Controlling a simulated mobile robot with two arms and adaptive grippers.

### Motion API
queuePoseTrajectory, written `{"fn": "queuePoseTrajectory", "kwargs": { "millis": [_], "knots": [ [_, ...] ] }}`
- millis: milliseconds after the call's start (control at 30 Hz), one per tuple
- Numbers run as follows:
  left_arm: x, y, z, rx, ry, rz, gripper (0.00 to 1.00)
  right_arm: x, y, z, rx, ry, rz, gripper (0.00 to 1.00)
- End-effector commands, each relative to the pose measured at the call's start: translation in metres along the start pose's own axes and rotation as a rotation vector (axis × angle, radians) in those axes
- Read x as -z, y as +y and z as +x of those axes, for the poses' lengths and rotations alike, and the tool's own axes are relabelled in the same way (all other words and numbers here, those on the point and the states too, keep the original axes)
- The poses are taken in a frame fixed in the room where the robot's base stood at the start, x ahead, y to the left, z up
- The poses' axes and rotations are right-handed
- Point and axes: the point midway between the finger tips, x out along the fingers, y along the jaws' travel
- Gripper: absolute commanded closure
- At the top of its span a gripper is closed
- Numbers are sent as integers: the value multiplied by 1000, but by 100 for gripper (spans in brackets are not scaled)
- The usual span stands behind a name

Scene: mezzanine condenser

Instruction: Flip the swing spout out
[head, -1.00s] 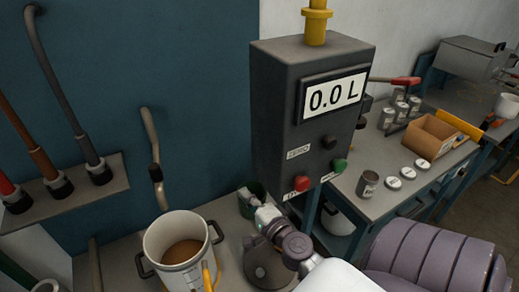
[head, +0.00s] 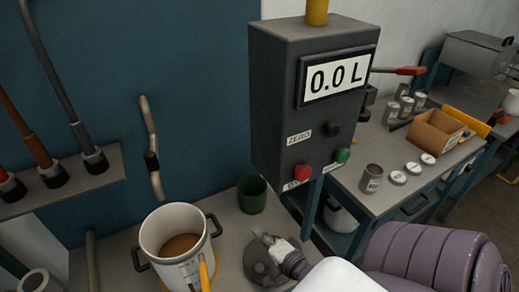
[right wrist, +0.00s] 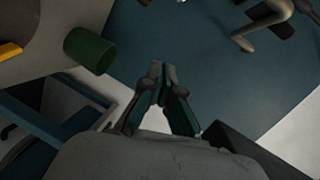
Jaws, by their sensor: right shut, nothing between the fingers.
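The bent grey metal pipe (head: 148,130), which I take to be the swing spout, hangs along the blue wall in the head view. It has a dark band partway down, and its lower part points down behind the pot. A bent pale pipe (right wrist: 248,28), apparently the same one, shows at the top right of the right wrist view. My right gripper (head: 260,234) is right of the pot, in front of the green cup and well apart from the spout. In the right wrist view its fingertips (right wrist: 162,70) are together and empty. My left gripper is not seen.
A white pot (head: 165,232) with brown contents stands below the spout. A green cup (head: 252,195) stands behind my right gripper and shows in the wrist view (right wrist: 90,50). The grey meter box (head: 280,90) reads 0.0 L. A side bench holds tins and a cardboard box (head: 437,132).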

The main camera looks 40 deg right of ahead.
Motion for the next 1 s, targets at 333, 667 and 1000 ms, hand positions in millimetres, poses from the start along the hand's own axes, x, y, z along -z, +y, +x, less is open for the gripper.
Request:
{"fn": "queuePoseTrajectory", "kwargs": {
  "millis": [333, 667, 1000],
  "knots": [
    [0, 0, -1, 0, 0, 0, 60, -28, 62, 5, -119, -65, -142, 100],
    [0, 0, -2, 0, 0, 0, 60, -41, 90, 5, -170, -103, -208, 100],
    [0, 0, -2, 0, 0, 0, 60, -51, 110, 4, -206, -131, -252, 100]
  ]
}}
